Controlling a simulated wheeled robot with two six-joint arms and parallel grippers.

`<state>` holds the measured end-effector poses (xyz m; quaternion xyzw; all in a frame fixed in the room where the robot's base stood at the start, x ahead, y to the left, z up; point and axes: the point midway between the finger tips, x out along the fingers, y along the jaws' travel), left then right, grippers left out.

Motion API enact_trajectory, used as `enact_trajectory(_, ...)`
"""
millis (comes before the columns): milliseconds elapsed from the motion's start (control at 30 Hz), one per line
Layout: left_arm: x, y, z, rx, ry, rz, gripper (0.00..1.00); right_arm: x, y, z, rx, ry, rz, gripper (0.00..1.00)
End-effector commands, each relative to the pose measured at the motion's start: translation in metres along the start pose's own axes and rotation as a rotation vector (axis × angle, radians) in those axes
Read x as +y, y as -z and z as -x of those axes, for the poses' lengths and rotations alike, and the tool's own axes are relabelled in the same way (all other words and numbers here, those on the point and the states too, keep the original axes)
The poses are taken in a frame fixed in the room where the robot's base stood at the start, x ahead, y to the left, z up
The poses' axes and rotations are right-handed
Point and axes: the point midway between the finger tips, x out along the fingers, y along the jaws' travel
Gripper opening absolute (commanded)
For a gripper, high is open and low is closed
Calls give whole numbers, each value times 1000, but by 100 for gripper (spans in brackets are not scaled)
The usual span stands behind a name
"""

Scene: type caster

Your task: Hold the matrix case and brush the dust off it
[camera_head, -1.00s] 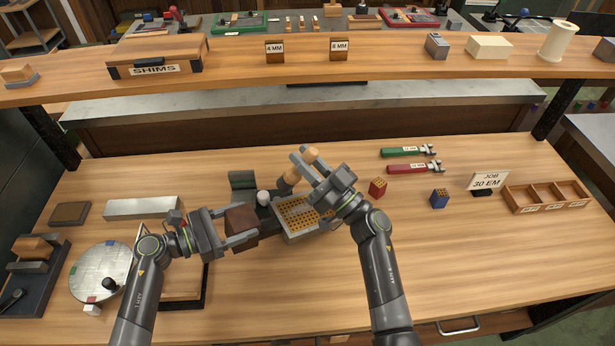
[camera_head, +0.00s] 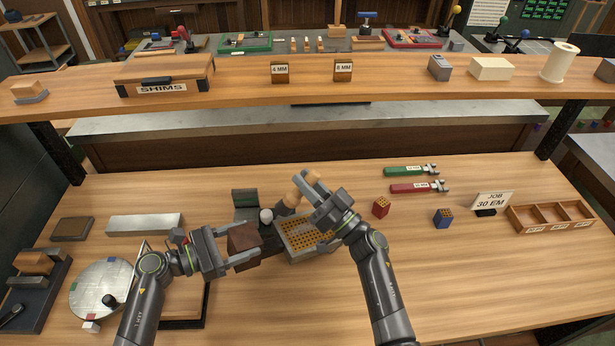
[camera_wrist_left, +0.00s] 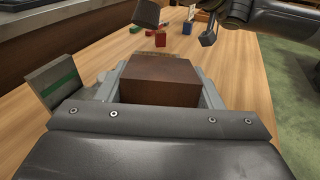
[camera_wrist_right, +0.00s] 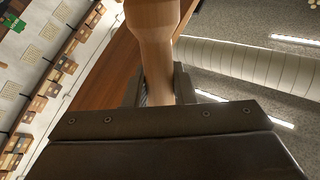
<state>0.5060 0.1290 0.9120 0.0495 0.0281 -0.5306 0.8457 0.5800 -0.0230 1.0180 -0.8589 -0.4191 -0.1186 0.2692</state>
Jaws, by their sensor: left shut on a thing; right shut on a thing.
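The matrix case (camera_head: 309,247), a grey frame with a brass-coloured grid, sits at mid-table. A dull greyish patch shows on its grid; I cannot tell how much is dust. My left gripper (camera_head: 243,247) is shut on a dark brown block (camera_head: 243,236) beside the case's left end. The block also shows between the fingers in the left wrist view (camera_wrist_left: 162,77). My right gripper (camera_head: 305,187) is shut on the brush's pale wooden handle (camera_wrist_right: 153,40), above the case's far edge. The bristles are hard to make out, and the right arm covers the case's right part.
A dark green-topped fixture (camera_head: 245,200) with a white knob stands behind the block. Red (camera_head: 381,207) and blue (camera_head: 443,218) small blocks, two wrenches (camera_head: 415,188) and a divided tray (camera_head: 550,218) lie to the right. A round plate (camera_head: 98,285) is at left. The front right is clear.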

Motion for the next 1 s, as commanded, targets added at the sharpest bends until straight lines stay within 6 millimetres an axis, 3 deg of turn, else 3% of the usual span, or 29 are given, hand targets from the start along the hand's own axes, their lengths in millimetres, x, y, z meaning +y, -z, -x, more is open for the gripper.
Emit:
enact_trajectory(467,0,0,0,0,-1,0,50,-1,2,-1,-1,0,-1,0)
enact_trajectory(1000,0,0,0,0,-1,0,50,15,-34,17,-2,0,-2,0)
